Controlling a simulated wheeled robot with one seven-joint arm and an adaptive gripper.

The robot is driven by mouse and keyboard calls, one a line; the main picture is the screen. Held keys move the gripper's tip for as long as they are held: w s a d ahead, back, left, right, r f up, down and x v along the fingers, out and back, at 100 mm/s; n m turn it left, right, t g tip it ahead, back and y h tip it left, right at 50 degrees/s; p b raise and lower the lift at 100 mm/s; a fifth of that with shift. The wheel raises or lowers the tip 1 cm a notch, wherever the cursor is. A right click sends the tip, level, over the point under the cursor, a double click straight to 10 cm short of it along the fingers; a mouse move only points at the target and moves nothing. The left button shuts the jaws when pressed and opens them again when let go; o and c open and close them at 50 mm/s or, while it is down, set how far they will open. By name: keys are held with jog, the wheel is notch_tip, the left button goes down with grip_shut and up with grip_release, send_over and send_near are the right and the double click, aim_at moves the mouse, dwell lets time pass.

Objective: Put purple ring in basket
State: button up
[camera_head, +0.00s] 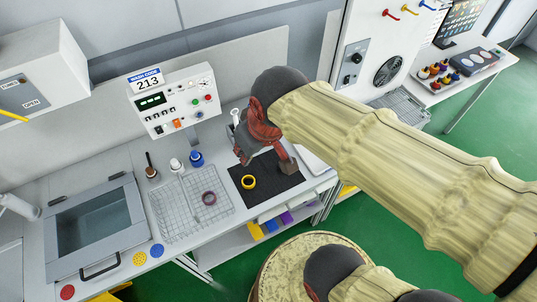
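The purple ring (209,198) lies in the right part of the wire basket (170,215) on the worktop. The basket is a shallow mesh tray left of the black mat. My gripper (264,163) hangs over the mat, right of the basket and apart from the ring. Its two fingers look spread, with nothing seen between them. The arm covers part of the gripper.
A yellow ring (248,182) lies on the black mat (270,192) just below my gripper. Small bottles (196,158) stand behind the basket. A glass-lidded box (95,225) is at left, and a control panel (173,102) stands behind.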

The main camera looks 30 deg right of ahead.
jog(key=shift+m+t, duration=0.5)
jog(key=shift+m, duration=0.3)
jog(key=s, duration=0.1)
jog(key=s+d+r, duration=0.1)
jog(key=s, duration=0.1)
jog(key=s+d, duration=0.1)
jog(key=shift+s+r, duration=0.4)
jog(key=shift+f, duration=0.1)
notch_tip(320, 180, down, 8)
jog(key=b, duration=0.8)
jog(key=shift+f+b, duration=0.15)
jog(key=shift+b, duration=0.15)
jog(key=shift+a, duration=0.1)
